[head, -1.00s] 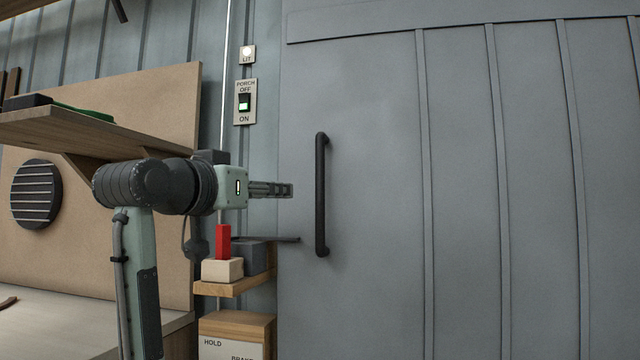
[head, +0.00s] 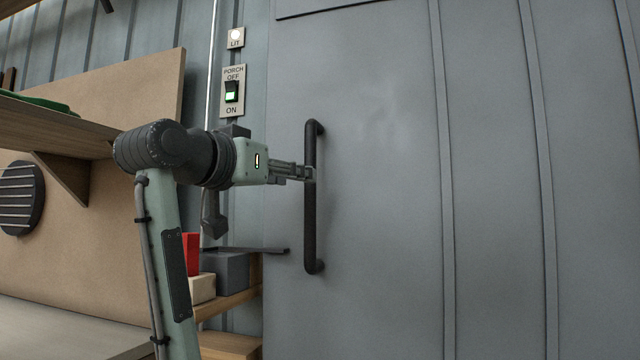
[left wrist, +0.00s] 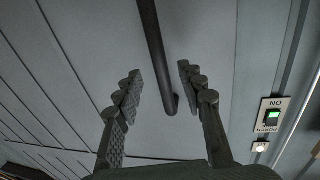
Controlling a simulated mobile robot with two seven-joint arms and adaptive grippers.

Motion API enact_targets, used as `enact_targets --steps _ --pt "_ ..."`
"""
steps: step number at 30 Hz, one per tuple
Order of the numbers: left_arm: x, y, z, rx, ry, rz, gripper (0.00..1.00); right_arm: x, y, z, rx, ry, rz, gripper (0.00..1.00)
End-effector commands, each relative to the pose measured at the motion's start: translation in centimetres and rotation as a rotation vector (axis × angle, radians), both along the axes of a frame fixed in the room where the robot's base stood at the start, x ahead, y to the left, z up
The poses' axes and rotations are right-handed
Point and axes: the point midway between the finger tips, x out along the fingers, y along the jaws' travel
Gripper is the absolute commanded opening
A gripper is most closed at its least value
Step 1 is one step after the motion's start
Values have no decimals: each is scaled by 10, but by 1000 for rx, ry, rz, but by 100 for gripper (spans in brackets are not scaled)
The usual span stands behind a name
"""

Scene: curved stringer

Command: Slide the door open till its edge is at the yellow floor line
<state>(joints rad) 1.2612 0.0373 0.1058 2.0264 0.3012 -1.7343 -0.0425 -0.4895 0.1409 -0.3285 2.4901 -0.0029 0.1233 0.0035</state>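The large grey ribbed door (head: 380,200) fills the right of the head view. Its black vertical bar handle (head: 312,225) is near the door's left edge. My left gripper (head: 307,173) is at the handle's upper middle, fingers pointing right. In the left wrist view, my left gripper (left wrist: 158,72) has its two fingers apart, and the handle (left wrist: 153,40) runs through the gap between them, with space on both sides. I cannot tell how deep the bar sits between the fingertips. The yellow floor line is out of view, and so is my right gripper.
A porch switch (head: 232,91) and a lit lamp plate (head: 235,37) are on the wall left of the door. Below my left gripper, a small wooden shelf (head: 228,301) holds a grey box (head: 226,271) and a red block (head: 190,253). A wooden shelf (head: 60,130) is at left.

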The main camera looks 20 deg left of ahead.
Motion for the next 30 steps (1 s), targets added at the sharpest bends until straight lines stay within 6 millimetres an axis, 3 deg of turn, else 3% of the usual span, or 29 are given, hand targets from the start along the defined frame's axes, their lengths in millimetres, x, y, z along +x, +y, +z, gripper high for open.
enact_targets --steps 12,24,30 --pt "60 -15 -1 0 4 -2 39 -1 -1 2 4 -12 -1 40" --pt "70 -17 -1 1 1 -1 39 -1 -1 1 5 -12 -1 40" --pt "70 -17 -1 1 1 -1 16 -1 -1 1 5 -12 -1 40"
